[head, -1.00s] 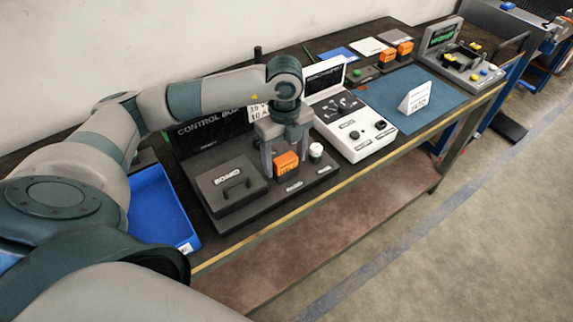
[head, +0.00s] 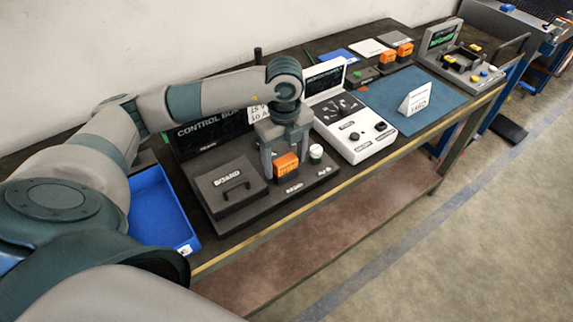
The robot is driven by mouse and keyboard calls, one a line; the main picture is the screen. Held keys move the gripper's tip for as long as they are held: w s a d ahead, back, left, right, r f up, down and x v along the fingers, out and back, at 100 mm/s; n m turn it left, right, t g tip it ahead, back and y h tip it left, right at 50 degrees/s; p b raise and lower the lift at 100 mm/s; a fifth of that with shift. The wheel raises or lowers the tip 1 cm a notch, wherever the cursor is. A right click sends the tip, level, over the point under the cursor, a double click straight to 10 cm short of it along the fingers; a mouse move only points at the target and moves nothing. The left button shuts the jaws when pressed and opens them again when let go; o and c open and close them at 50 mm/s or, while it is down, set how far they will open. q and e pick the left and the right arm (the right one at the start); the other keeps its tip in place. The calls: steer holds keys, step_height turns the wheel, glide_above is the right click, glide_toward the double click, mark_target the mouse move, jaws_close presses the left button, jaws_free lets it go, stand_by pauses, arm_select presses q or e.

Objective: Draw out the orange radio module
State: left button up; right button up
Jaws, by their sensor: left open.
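The orange radio module (head: 286,167) sits upright on the dark control box base (head: 235,222), right of the grey lid marked BOARD. My left gripper (head: 284,157) points down over the module from above. Its jaws are open, with one finger on the left of the module and the other on the right, behind its upper part. I cannot tell whether either finger touches it. The lower end of the module, where it meets the base, is partly hard to make out. My right gripper is not in view.
A white-capped round part (head: 316,152) stands close right of the gripper. A white console (head: 352,130) with knobs is further right. A blue tray (head: 160,205) lies left of the base. More orange blocks (head: 388,61) stand at the back. The blue mat (head: 440,101) is mostly clear.

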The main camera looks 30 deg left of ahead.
mark_target(285, 160)
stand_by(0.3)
arm_select(q)
steer(key=c, duration=1.4)
steer(key=shift+r, duration=0.15)
steer(key=shift+r+p, duration=1.8)
steer(key=shift+r, duration=1.05)
